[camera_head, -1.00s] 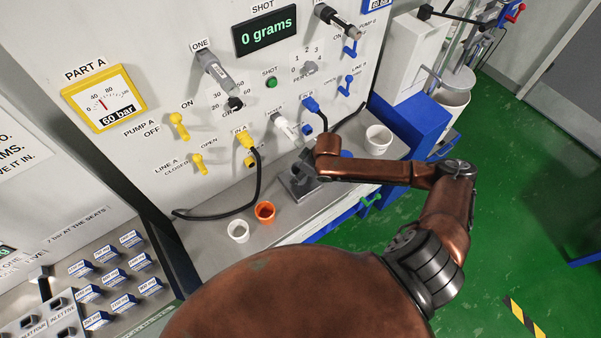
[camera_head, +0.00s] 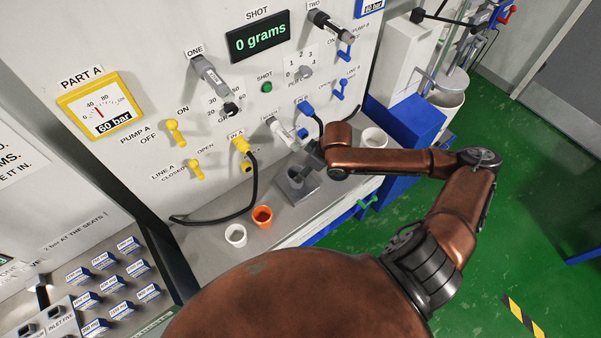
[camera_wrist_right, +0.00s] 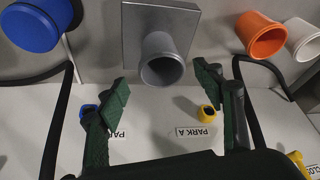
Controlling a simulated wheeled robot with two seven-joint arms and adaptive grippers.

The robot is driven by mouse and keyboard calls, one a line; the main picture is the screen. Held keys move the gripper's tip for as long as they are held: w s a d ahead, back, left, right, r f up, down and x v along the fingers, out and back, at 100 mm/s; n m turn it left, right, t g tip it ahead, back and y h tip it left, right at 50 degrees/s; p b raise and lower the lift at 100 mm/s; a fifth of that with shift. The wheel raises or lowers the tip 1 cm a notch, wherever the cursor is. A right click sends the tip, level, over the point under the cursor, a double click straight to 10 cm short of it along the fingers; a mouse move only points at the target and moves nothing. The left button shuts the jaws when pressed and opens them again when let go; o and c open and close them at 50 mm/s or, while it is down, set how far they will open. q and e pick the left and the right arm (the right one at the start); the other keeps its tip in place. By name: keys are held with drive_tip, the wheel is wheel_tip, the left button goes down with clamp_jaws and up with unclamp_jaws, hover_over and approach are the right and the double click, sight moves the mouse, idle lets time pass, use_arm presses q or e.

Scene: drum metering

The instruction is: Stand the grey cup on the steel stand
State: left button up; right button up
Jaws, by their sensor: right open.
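The grey cup (camera_head: 295,178) stands on the square steel stand (camera_head: 307,190) on the bench. In the right wrist view the grey cup (camera_wrist_right: 163,58) shows its open mouth, with the steel stand (camera_wrist_right: 138,20) under it. My right gripper (camera_head: 314,155) is behind and to the right of the cup in the head view. In the wrist view its green fingers (camera_wrist_right: 160,88) are spread wide and empty. The cup lies ahead of them, apart from both. My left gripper is out of view.
An orange cup (camera_head: 262,217) and a small white cup (camera_head: 235,235) stand left of the stand. Black hoses (camera_head: 255,185) hang from the panel.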

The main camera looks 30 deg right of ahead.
drive_tip(key=shift+v, duration=1.45)
